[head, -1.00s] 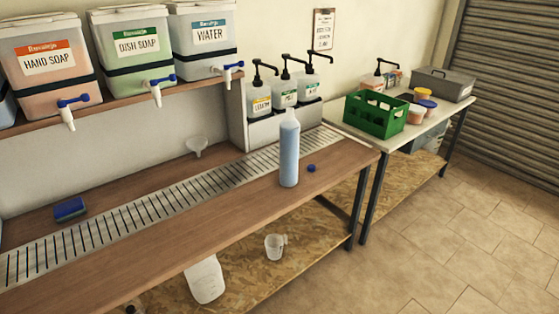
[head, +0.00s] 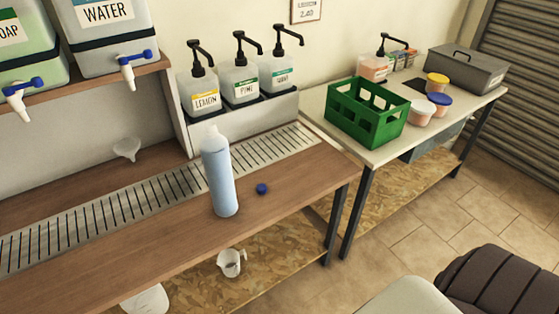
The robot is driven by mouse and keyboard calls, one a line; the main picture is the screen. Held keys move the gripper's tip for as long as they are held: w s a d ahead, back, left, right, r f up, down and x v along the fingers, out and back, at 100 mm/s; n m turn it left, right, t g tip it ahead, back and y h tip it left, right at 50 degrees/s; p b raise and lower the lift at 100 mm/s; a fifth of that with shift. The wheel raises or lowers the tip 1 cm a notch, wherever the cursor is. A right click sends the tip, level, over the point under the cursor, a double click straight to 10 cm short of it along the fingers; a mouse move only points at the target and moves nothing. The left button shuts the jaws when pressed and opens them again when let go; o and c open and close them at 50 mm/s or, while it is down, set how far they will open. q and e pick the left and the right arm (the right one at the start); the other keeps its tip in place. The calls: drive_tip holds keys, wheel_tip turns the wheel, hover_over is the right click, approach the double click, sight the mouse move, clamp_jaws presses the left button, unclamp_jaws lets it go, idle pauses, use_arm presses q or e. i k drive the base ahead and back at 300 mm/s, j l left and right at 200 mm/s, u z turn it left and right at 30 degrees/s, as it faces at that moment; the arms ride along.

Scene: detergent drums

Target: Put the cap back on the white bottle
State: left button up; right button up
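A tall light-blue bottle (head: 219,176) with a whitish, uncapped neck stands upright on the wooden counter, at the front edge of the metal drain grate. A small blue cap (head: 262,189) lies on the bare wood just right of the bottle, apart from it. No other bottle standing on the counter is in view. Neither of my grippers shows in the head view.
Pump bottles (head: 240,79) stand in a holder behind the bottle. A water drum (head: 107,34) with a tap sits on the shelf at left. A green crate (head: 367,112) stands on the side table. A white funnel (head: 127,149) is at the back. Wood right of the cap is clear.

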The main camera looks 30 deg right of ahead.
sight(214, 148)
drive_tip(key=i+l, duration=0.1)
drive_tip(key=l, duration=0.45)
drive_tip(key=i+l, duration=0.1)
drive_tip(key=l, duration=0.45)
drive_tip(key=i+l, duration=0.1)
drive_tip(key=l, duration=0.45)
